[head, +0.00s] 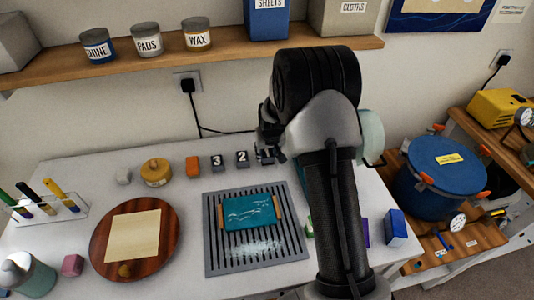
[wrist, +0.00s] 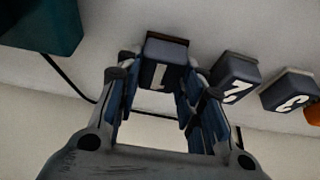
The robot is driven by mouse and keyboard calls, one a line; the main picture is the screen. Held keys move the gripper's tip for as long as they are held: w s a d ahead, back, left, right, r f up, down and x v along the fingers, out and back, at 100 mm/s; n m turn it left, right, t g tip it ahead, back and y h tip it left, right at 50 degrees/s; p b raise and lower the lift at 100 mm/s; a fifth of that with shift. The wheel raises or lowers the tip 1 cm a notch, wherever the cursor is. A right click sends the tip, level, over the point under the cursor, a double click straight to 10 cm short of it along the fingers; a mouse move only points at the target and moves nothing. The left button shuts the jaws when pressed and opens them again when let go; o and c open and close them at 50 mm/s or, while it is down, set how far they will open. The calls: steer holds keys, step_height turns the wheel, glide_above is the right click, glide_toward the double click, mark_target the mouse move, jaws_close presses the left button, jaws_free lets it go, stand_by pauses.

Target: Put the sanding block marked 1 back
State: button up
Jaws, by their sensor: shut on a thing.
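The sanding block marked 1 (wrist: 163,76) is dark grey with a white number and a brownish edge. In the wrist view it sits between the two fingers of my gripper (wrist: 158,84), which are shut on it. In the head view my gripper (head: 268,143) is at the back of the table, at the right end of the row of blocks, and hides most of block 1. The blocks marked 2 (head: 242,159) and 3 (head: 217,163) stand to its left. They also show in the wrist view, block 2 (wrist: 236,78) close beside my finger and block 3 (wrist: 289,91) farther right.
An orange block (head: 192,166) and a yellow tin (head: 155,172) continue the row leftward. A black cable (head: 215,132) hangs behind. A pale mug (head: 372,137) is partly behind my arm.

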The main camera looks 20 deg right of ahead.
steer(key=o, duration=1)
steer(key=shift+f, duration=0.15)
